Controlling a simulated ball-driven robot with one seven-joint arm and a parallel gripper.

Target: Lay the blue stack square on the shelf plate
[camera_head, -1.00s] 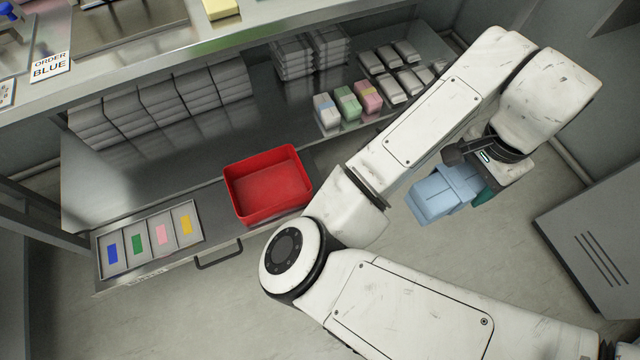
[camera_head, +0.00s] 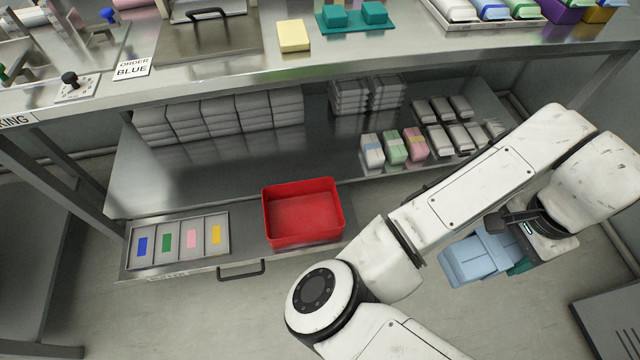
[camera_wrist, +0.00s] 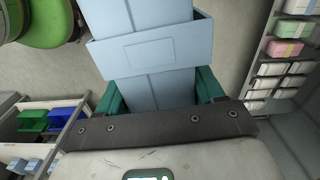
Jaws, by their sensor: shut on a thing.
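The blue stack (camera_head: 478,256) is a light blue banded bundle at the lower right of the head view. My gripper (camera_head: 522,264), with teal fingers, is shut on it and holds it in the air over the floor, in front of the bench. In the wrist view the blue stack (camera_wrist: 150,50) sits between the two teal fingers (camera_wrist: 158,92), and its far end is cut off by the frame. The lower shelf (camera_head: 230,165) lies under the bench top, behind my arm. I cannot tell which surface is the shelf plate.
A red bin (camera_head: 303,212) and a tray with coloured labels (camera_head: 178,243) stand at the shelf's front. Grey stacks (camera_head: 220,115), small banded packs (camera_head: 394,148) and white packs (camera_head: 460,122) occupy the shelf. Its middle is bare. The bench top (camera_head: 390,62) overhangs it.

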